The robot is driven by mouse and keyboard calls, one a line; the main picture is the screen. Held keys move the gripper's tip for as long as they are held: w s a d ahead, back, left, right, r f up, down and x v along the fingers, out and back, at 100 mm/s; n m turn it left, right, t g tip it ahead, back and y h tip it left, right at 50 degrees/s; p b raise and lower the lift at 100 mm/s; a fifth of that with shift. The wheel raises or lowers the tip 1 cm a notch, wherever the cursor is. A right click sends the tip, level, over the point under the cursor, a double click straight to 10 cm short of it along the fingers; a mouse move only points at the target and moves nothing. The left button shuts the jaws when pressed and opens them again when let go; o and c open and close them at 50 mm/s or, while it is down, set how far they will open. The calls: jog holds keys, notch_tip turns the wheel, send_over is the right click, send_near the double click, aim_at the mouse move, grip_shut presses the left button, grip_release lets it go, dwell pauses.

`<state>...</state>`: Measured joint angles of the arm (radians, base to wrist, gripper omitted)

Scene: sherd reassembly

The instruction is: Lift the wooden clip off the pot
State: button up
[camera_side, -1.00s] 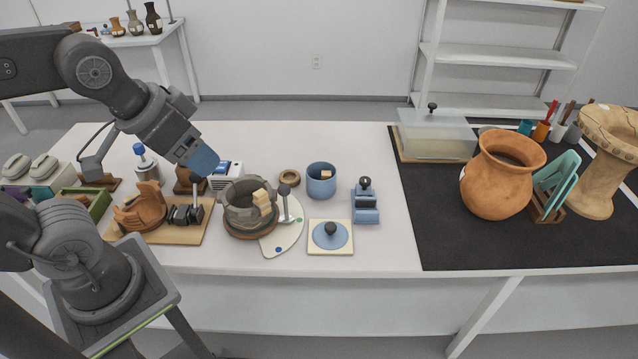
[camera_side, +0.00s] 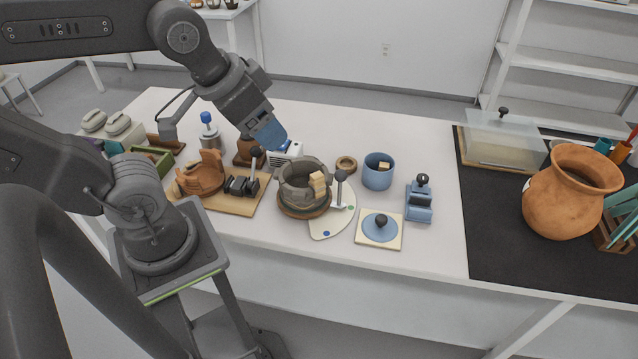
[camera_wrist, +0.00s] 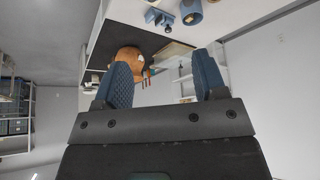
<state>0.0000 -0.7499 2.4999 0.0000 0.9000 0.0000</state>
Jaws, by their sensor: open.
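The wooden clip (camera_side: 318,184) is a pale block on the right side of the rim of the grey pot (camera_side: 296,179). The pot sits on a brown round base on the table. My gripper (camera_side: 279,144) is behind and a little left of the pot in the side view, above the table and apart from the clip. In the wrist view its two blue fingers (camera_wrist: 160,82) are spread with nothing between them. The clip and the pot do not show clearly in the wrist view.
A grey-knobbed stand (camera_side: 340,188) rises close to the right of the clip. A blue cup (camera_side: 378,171) and a blue disc (camera_side: 381,226) on a pale board lie farther right. A large orange jar (camera_side: 563,192) stands on the black mat.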

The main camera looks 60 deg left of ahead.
jog(key=shift+c, duration=0.5)
jog(key=n+g, duration=0.6)
jog(key=n, duration=1.2)
send_over(317, 175)
jog(key=f, duration=1.9)
jog(key=shift+d+f, duration=0.2)
jog(key=shift+d, duration=0.05)
jog(key=shift+a+f, duration=0.15)
jog(key=shift+f, duration=1.15)
jog(key=shift+a+f, duration=0.1)
jog(key=shift+f, duration=1.2)
jog(key=shift+c, duration=0.4)
